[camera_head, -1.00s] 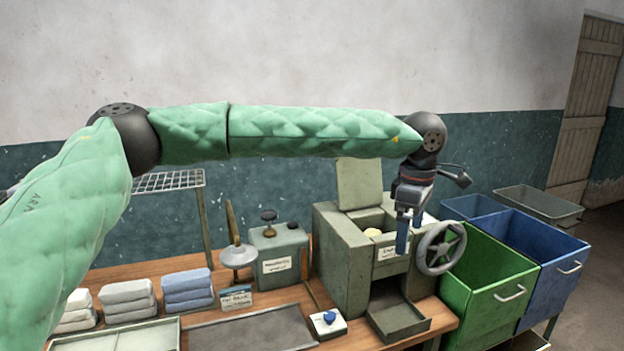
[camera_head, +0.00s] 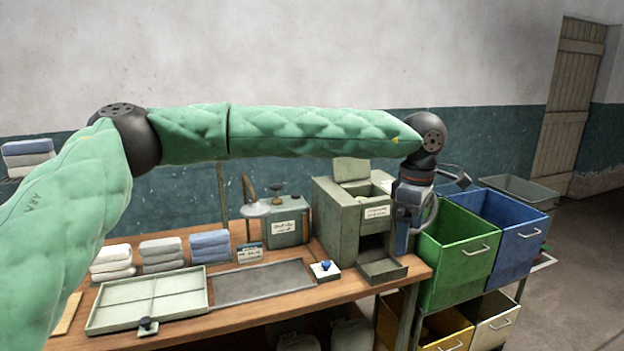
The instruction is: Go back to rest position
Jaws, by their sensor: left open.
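My left arm comes in from the left in its green quilted cover and reaches across the view. My left gripper (camera_head: 405,236) hangs pointing down at the arm's end, open, with nothing visible between its fingers. It shows in front of the right side of the grey-green box machine (camera_head: 338,222) and beside the green bin (camera_head: 455,262). It partly hides the machine's handwheel. My right gripper is not in view.
The wooden bench (camera_head: 300,296) holds folded cloths (camera_head: 160,252), a divided tray (camera_head: 150,300), a dark flat mat (camera_head: 262,282) and a green canister (camera_head: 288,222). A blue bin (camera_head: 505,238) stands right of the green one. Open floor (camera_head: 580,290) lies at the right.

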